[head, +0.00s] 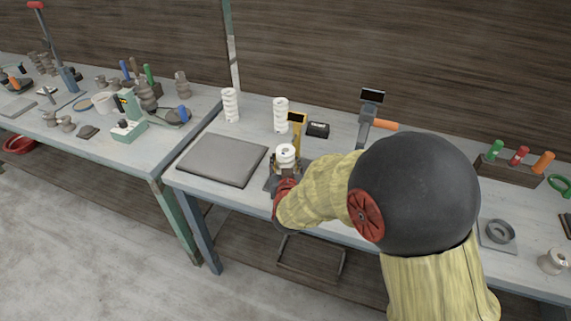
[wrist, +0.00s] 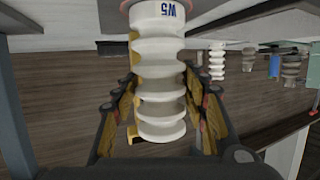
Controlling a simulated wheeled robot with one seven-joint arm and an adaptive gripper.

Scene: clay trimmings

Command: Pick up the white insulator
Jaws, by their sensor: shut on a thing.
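A white ribbed insulator (head: 286,154) stands upright between the fingers of my gripper (head: 285,168) near the front of the right bench. In the wrist view, which looks upside down, the white insulator (wrist: 160,80) fills the middle, with blue marking at its end. The pads of my gripper (wrist: 160,105) lie on both sides of it, and the gripper is shut on it. My arm hides part of the bench beside it. I cannot tell whether its base touches what is below. Two similar white insulators, one at left (head: 231,104) and one nearer the middle (head: 281,114), stand behind.
A flat grey slab (head: 222,160) lies left of my gripper. A post with an orange handle (head: 385,125) stands farther right. The left bench (head: 150,155) is crowded with tools.

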